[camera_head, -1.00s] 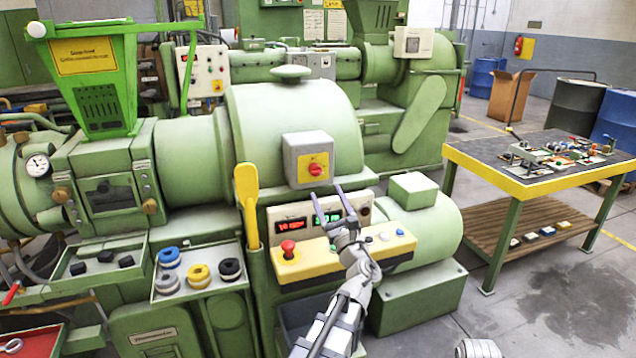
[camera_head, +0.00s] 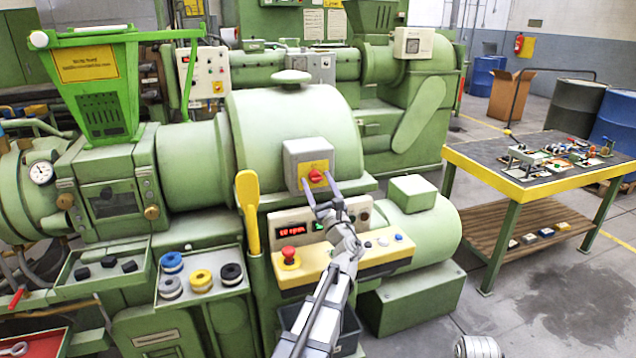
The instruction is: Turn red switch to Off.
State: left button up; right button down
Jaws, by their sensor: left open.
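The red switch (camera_head: 316,176) is a rotary knob on a yellow plate on the front of a grey box (camera_head: 296,158), mounted on the green extruder housing. My left gripper (camera_head: 318,183) reaches up from below. Its two thin fingers are apart, one on each side of the knob's lower part. I cannot tell whether they touch it. The knob appears tilted, rising to the right. My right gripper does not show.
Below the box is a yellow control panel (camera_head: 320,272) with a red emergency button (camera_head: 289,256) and a red display (camera_head: 294,227). A yellow lever (camera_head: 249,208) stands to the left. A workbench (camera_head: 470,160) stands at the right, with open floor before it.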

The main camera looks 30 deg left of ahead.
pick_arm(q)
grip_shut()
dwell(0.4)
